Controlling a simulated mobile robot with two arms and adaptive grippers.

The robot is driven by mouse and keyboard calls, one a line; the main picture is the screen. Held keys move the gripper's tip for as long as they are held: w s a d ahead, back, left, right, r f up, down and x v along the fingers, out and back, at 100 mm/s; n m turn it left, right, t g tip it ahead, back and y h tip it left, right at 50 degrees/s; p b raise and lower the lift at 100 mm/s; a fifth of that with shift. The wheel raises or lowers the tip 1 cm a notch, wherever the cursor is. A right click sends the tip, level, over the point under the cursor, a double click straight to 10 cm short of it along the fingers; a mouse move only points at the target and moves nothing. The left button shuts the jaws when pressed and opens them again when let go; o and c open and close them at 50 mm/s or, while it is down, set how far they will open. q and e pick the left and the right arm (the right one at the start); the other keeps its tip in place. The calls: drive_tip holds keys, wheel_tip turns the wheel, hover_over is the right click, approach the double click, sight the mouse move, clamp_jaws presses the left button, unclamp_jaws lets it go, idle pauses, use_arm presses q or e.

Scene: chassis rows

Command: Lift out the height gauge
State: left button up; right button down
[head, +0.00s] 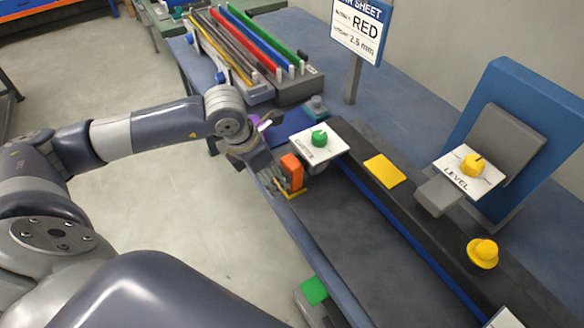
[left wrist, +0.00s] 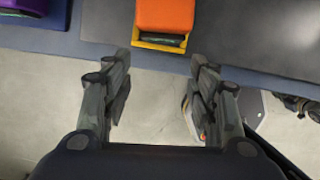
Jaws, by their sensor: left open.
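An orange block (head: 291,171), which I take to be the height gauge, stands in a yellow holder (head: 312,188) at the near edge of the blue bench. In the left wrist view the orange block (left wrist: 164,15) sits in the yellow holder (left wrist: 158,44) at the top middle. My left gripper (left wrist: 161,68) is open and empty, its two fingers apart. The block lies ahead of the fingertips, roughly in line with the gap between them. In the head view the gripper is beside the block, on its left, partly hidden by the wrist. My right gripper is not in view.
A white plate with a green knob (head: 319,138) stands just behind the block. A dark rail with a yellow pad (head: 384,171) runs to the right. Dark bench surface right of the block is clear.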

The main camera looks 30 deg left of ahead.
sight(291, 162)
use_arm(q)
drive_tip(key=w+d, duration=0.1)
drive_tip(key=w, duration=0.1)
drive_tip(key=w+d, duration=0.1)
drive_tip(key=w, duration=0.1)
drive_tip(key=w+d+p, duration=0.1)
drive_tip(key=w, duration=0.1)
drive_tip(key=b+x, duration=0.2)
drive_tip(key=x, duration=0.2)
drive_tip(key=shift+a+f+b, duration=0.1)
drive_tip(key=shift+f+b, duration=0.15)
drive_tip(key=shift+b, duration=0.1)
drive_tip(key=shift+w+f, duration=0.15)
drive_tip(key=shift+f, duration=0.2)
drive_tip(key=shift+r, duration=0.1)
drive_tip(key=c, duration=1)
